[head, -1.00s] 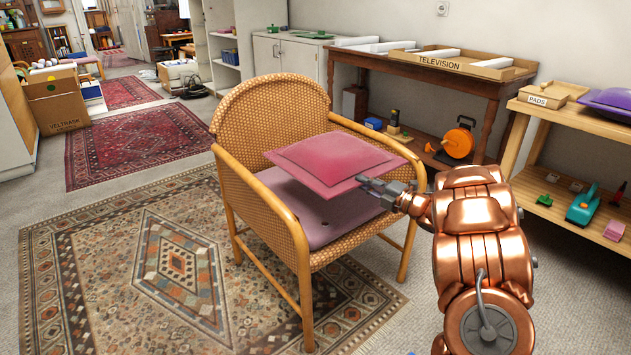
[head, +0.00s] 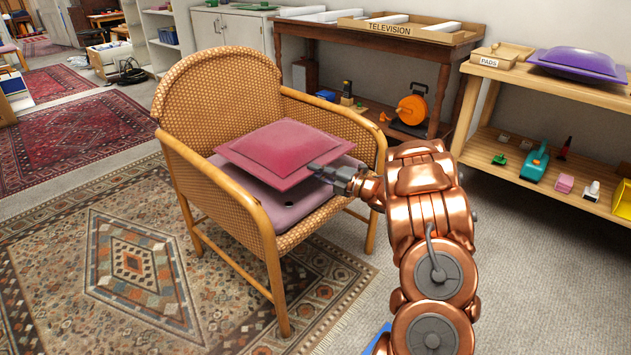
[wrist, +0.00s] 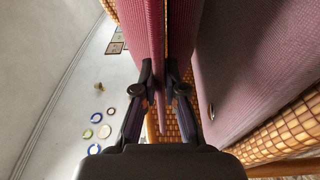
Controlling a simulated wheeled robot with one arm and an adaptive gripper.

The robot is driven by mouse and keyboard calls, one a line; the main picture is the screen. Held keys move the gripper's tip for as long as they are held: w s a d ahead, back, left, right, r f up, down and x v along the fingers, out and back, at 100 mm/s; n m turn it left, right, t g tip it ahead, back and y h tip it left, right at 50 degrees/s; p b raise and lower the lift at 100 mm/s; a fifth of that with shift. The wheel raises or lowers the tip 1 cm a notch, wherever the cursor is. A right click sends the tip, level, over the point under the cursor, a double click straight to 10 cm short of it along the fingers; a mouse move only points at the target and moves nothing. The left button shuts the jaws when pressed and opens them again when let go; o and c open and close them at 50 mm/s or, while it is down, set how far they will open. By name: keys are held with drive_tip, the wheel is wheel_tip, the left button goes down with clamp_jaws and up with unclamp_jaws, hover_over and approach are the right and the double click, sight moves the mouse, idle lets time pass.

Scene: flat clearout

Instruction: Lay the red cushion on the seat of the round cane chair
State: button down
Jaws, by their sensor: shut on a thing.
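The round cane chair (head: 222,95) stands in the middle of the head view, with curved woven back and wooden arms. A mauve pad (head: 275,205) covers its seat. The red cushion (head: 285,148) is roughly level just above that pad, between the chair arms. My gripper (head: 318,170) is shut on the cushion's near right edge. In the wrist view the gripper (wrist: 161,92) pinches the thin edge of the cushion (wrist: 134,20), and a gap shows between it and the seat pad (wrist: 235,70). Whether the cushion's far side touches the seat is hidden.
A purple cushion (head: 578,64) lies on the wooden shelf unit (head: 520,150) at right, beside a box marked PADS (head: 497,57). A dark wooden table (head: 375,45) stands behind the chair. Patterned rug (head: 60,260) lies at left; carpet in front is open.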

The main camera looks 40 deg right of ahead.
drive_tip(key=shift+f+b, duration=0.35)
drive_tip(key=shift+f, duration=1)
drive_tip(key=shift+f, duration=0.1)
drive_tip(key=c, duration=1.2)
unclamp_jaws()
drive_tip(key=shift+c, duration=0.2)
